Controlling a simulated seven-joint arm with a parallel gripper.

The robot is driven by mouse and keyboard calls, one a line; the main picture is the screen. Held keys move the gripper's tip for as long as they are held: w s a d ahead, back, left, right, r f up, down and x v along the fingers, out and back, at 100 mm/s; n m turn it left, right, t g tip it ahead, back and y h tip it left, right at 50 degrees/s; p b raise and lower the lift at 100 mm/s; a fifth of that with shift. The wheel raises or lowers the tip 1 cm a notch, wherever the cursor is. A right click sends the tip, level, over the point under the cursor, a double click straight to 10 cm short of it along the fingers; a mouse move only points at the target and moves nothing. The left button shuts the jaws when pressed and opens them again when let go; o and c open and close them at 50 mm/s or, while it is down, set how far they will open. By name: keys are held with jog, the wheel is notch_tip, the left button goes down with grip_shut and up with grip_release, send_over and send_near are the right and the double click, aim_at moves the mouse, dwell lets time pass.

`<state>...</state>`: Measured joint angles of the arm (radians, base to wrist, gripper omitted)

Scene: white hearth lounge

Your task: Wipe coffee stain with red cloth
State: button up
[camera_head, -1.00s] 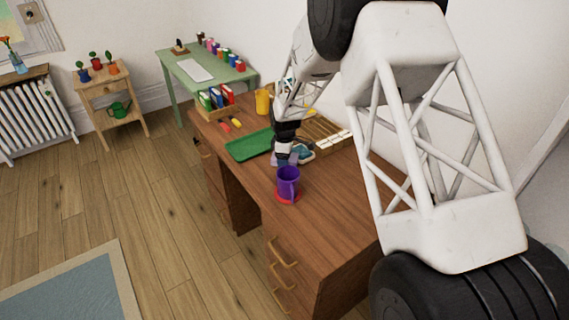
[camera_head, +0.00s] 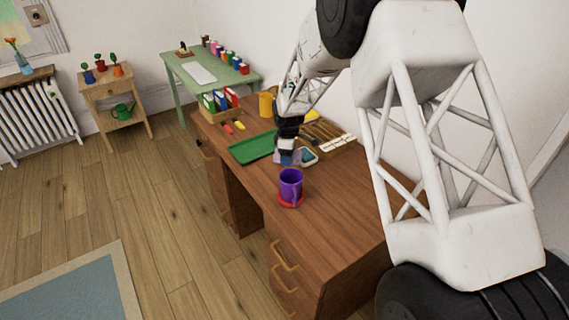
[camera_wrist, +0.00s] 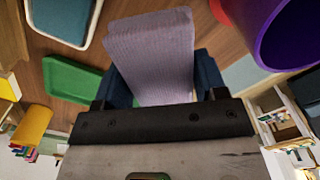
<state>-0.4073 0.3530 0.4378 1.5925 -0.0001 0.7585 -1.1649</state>
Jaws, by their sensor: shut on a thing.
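My gripper (camera_head: 287,146) is above the brown desk (camera_head: 330,215), behind the purple mug (camera_head: 291,180). It is shut on a greyish-lavender ribbed block or folded cloth (camera_wrist: 150,48), which sits between its dark blue fingers in the wrist view (camera_wrist: 160,85). In the head view the held thing is small and partly hidden by the gripper. I cannot tell whether it touches the desk. I see no red cloth and no clear coffee stain. A red round coaster (camera_head: 285,203) lies under the mug; its edge also shows in the wrist view (camera_wrist: 219,10).
A green tray (camera_head: 252,147) lies left of my gripper, and a white-rimmed dish with blue inside (camera_head: 309,155) is close on its right. A wooden organiser (camera_head: 330,137), yellow cup (camera_head: 266,104) and book box (camera_head: 220,103) stand behind. The desk's front part is clear.

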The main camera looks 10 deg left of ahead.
jog(key=shift+w, duration=0.1)
jog(key=w+n, duration=0.1)
jog(key=n, duration=0.3)
jog(key=shift+w+a, duration=0.4)
jog(key=n, duration=0.1)
jog(key=w+n, duration=0.1)
jog(key=n, duration=0.1)
jog(key=w+a+n, duration=0.1)
jog(key=n, duration=0.1)
jog(key=shift+f, duration=0.15)
jog(key=shift+d+f, duration=0.1)
